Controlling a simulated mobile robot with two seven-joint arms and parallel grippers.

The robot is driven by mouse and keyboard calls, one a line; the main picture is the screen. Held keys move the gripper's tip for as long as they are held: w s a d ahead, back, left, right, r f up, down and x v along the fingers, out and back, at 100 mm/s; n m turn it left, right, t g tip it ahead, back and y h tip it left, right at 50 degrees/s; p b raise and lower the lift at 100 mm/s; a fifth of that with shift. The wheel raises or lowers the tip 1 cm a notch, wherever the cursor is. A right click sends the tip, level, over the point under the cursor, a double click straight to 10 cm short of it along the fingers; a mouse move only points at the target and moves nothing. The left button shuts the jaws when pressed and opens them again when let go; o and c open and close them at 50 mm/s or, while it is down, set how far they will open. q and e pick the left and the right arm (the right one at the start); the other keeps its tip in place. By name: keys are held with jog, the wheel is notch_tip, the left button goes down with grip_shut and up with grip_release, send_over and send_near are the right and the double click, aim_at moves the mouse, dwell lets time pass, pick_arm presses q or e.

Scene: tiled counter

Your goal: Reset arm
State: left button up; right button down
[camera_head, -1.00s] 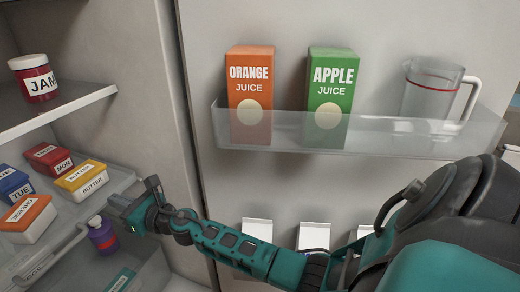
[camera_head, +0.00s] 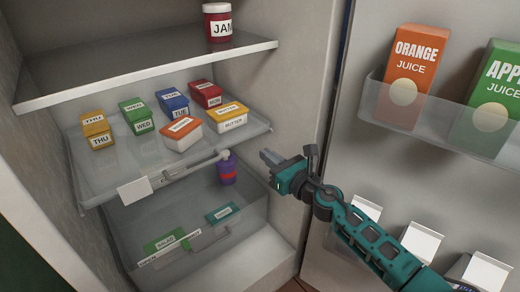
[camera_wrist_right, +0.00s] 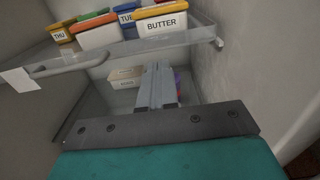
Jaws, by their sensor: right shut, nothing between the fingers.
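My right gripper (camera_head: 268,157) is shut and empty in the head view. It is in front of the open fridge, just right of the clear drawer (camera_head: 88,196) and the purple bottle (camera_head: 227,168). Its closed fingers also show in the right wrist view (camera_wrist_right: 158,88), below the drawer's front edge. The bottle is mostly hidden behind them there. My left gripper is not in view.
The drawer holds several labelled day boxes and butter tubs (camera_head: 231,117). A lower bin (camera_head: 128,232) holds green and teal containers. A jam jar (camera_head: 217,24) stands on the shelf (camera_head: 60,92). The open door at right carries an orange juice carton (camera_head: 412,75) and an apple juice carton (camera_head: 496,90).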

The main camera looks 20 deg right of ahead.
jog(key=shift+v, duration=3.15)
jog(key=s+a+f+n+g+h, duration=0.15)
jog(key=s+a+f+n, duration=0.35)
jog(key=n, duration=0.7)
jog(key=s+f+n+g+h, duration=0.1)
jog(key=s+f+n+g, duration=0.15)
jog(key=s+n, duration=0.75)
jog(key=s+a+f+n+g+h, duration=0.1)
jog(key=s+a+f+n+g, duration=0.2)
jog(key=n, duration=1.1)
pick_arm(q)
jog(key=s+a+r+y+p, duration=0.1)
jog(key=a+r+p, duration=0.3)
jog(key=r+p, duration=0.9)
jog(key=p, duration=0.6)
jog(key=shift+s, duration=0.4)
pick_arm(e)
jog(key=s+d+r, duration=0.1)
jog(key=r, duration=0.5)
jog(key=s+d+r+m, duration=0.1)
jog(key=s+d+r, duration=0.1)
jog(key=r, duration=0.4)
jog(key=shift+s+d+r+t+h, duration=0.25)
jog(key=shift+s+d+t+h, duration=0.05)
jog(key=shift+s+t+h, duration=0.1)
